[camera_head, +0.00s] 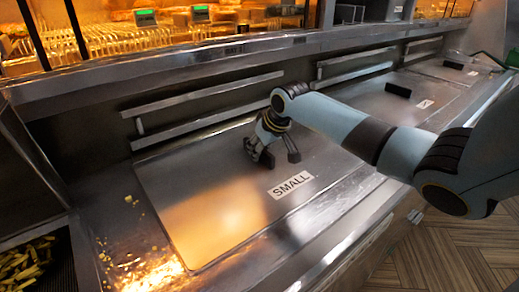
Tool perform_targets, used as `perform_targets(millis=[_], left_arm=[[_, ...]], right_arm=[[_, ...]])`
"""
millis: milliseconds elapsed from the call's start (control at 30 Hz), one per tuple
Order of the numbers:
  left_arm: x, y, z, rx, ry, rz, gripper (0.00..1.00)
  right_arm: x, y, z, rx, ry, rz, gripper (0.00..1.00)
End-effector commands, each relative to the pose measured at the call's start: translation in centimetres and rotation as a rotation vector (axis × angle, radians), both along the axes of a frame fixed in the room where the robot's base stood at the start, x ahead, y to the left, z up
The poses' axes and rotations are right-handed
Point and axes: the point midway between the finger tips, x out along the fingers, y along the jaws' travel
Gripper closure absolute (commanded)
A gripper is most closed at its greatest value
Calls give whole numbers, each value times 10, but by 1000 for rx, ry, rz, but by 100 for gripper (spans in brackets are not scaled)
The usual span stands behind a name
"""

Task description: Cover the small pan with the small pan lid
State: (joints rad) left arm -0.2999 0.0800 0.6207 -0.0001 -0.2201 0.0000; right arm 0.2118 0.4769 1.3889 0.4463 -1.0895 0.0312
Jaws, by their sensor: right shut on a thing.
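The small pan lid (218,208) is a flat steel plate with a white "SMALL" label. It lies about level in the left part of the range top, and its left front part reflects orange light. My right gripper (272,157) reaches in from the right and is shut at the middle of the lid, on its handle, which the fingers mostly hide. No opening of the small pan shows; the area under the lid is hidden. I cannot tell whether the lid touches the surface all round. My left gripper is not in view.
Fries lie in a dark basket (32,262) at the lower left, with crumbs on the steel beside the lid. Further lids with black handles (398,90) lie to the right. Rails (205,96) and a lit food display run along the back.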

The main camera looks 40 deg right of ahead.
Motion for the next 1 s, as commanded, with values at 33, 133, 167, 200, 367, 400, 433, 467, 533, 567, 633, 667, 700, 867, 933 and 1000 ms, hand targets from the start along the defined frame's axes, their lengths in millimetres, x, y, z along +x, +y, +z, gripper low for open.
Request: perform_targets(millis=[33, 133, 167, 200, 367, 400, 433, 467, 533, 567, 633, 667, 700, 867, 933, 1000], left_arm=[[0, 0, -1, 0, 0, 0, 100], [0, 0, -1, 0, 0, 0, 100], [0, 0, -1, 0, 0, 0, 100], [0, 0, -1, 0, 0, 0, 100], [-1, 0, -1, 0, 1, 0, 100], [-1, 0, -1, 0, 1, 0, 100], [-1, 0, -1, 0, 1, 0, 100], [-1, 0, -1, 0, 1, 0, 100], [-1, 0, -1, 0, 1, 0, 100], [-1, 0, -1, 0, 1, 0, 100], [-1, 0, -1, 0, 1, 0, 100], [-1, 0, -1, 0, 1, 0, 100], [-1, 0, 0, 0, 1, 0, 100], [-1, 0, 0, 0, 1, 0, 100], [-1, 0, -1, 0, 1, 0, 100], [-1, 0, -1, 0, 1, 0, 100]], right_arm=[[-2, 1, -4, 3, 8, 0, 100], [-3, 1, -5, 3, 10, 0, 100], [-3, 1, -6, 4, 11, -1, 100], [-4, 1, -6, 4, 11, -1, 78], [-4, 1, -7, 4, 14, -1, 57], [-4, 1, -7, 4, 14, -1, 55], [-4, 1, -7, 4, 14, -1, 55], [-4, 1, -7, 4, 14, -1, 55], [-4, 1, -6, 4, 14, -1, 55], [-4, 1, -6, 4, 13, -1, 55], [-5, 1, -7, 5, 17, -2, 52], [-5, 1, -7, 5, 17, -2, 48], [-5, 1, -7, 5, 16, -2, 46], [-4, 1, -6, 5, 13, -2, 46], [-4, 1, -5, 4, 12, -1, 46], [-3, 1, -5, 4, 11, -1, 46]])
